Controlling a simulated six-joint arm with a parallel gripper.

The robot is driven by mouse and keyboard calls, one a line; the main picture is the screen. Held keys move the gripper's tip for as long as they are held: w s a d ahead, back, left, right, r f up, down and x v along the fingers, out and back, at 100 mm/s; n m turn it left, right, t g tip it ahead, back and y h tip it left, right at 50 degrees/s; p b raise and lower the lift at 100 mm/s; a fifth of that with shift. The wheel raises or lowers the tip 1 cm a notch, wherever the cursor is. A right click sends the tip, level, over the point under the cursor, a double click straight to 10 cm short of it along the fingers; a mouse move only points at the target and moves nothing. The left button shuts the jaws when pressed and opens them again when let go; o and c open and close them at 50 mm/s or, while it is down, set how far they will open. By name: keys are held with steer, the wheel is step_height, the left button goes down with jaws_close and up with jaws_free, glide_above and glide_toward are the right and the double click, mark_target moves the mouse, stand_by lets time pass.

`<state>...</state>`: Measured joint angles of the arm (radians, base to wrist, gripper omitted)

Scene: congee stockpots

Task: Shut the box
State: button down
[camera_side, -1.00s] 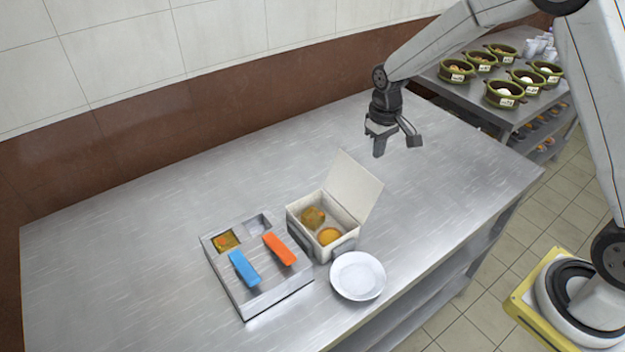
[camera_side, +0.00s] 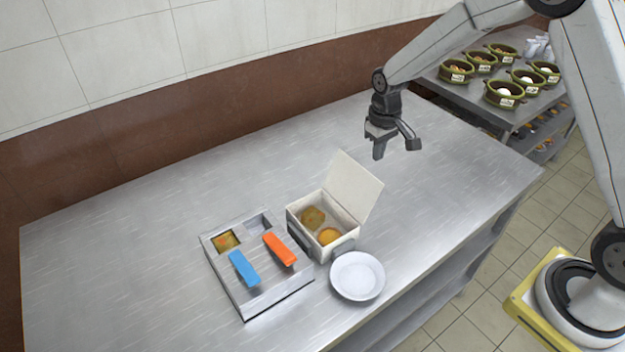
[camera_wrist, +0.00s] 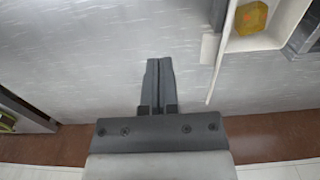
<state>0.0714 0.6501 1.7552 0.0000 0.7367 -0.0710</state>
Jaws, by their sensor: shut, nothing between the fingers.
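The white box (camera_side: 309,240) stands on the metal table with its lid (camera_side: 353,186) raised at the back right. In the wrist view, part of the box (camera_wrist: 262,42) shows at the upper right with a yellow item (camera_wrist: 251,17) inside; the picture edge cuts off the rest. My gripper (camera_side: 379,151) hangs above the table, behind and to the right of the lid, apart from it. In the wrist view, my gripper (camera_wrist: 158,64) has its fingers together and empty.
A tray (camera_side: 250,295) with a blue block (camera_side: 243,268) and an orange block (camera_side: 279,249) lies left of the box. A white plate (camera_side: 357,276) sits close by its front right. The table (camera_side: 140,235) is clear at left and back. Several green pots (camera_side: 503,94) stand on another table.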

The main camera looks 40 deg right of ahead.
steer(key=shift+f, duration=1.8)
steer(key=shift+a, duration=0.2)
steer(key=shift+a, duration=0.4)
steer(key=shift+a, duration=0.3)
steer(key=shift+a, duration=0.4)
